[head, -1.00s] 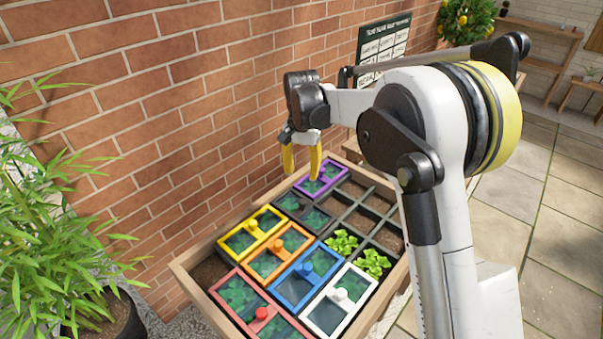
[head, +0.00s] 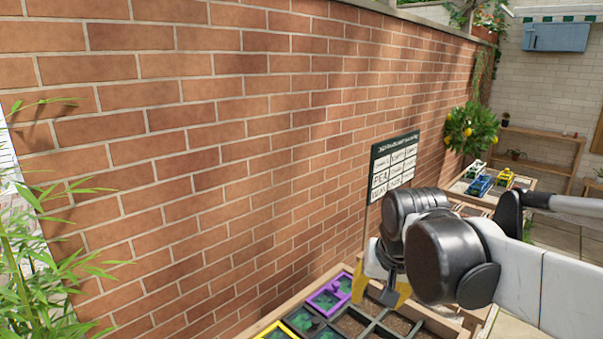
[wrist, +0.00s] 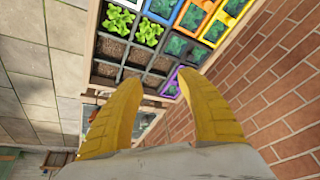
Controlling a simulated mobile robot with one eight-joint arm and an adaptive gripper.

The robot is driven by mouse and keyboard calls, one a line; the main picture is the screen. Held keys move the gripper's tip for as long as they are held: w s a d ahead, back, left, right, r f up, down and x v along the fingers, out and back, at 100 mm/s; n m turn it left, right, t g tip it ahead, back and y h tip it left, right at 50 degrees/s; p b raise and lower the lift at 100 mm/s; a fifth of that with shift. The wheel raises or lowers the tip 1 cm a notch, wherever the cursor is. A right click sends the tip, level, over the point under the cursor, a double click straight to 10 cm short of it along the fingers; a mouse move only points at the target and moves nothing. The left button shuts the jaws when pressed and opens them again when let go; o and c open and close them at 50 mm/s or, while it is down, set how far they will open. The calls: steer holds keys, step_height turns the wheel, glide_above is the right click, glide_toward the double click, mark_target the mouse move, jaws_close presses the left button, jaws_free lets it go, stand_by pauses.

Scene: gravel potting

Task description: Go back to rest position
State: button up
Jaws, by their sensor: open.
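My gripper (wrist: 166,100) is open and empty, its two yellow fingers spread apart in the wrist view. In the head view its yellow fingers (head: 381,283) hang above the wooden planter box, partly hidden by my dark wrist joint. The planter box (wrist: 93,50) is divided into compartments. In the wrist view some hold bare soil, two hold leafy green plants (wrist: 147,32), and others have coloured framed covers. A purple-framed cover (head: 330,294) lies over a compartment near the brick wall.
A brick wall (head: 220,150) runs along the box's left side. A dark lettered sign (head: 391,172) stands beyond the box. Farther back, a table holds blue, yellow and green objects. A leafy plant (head: 60,240) is at the left. Paving (wrist: 38,70) lies beside the box.

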steer(key=s+d+f+n+t, duration=0.1)
steer(key=s+d+f, duration=0.1)
steer(key=s, duration=0.5)
steer(key=s+d+f+t, duration=0.2)
steer(key=s, duration=0.4)
steer(key=shift+s+d+n, duration=0.3)
steer(key=shift+s+n, duration=0.05)
steer(key=shift+n, duration=0.05)
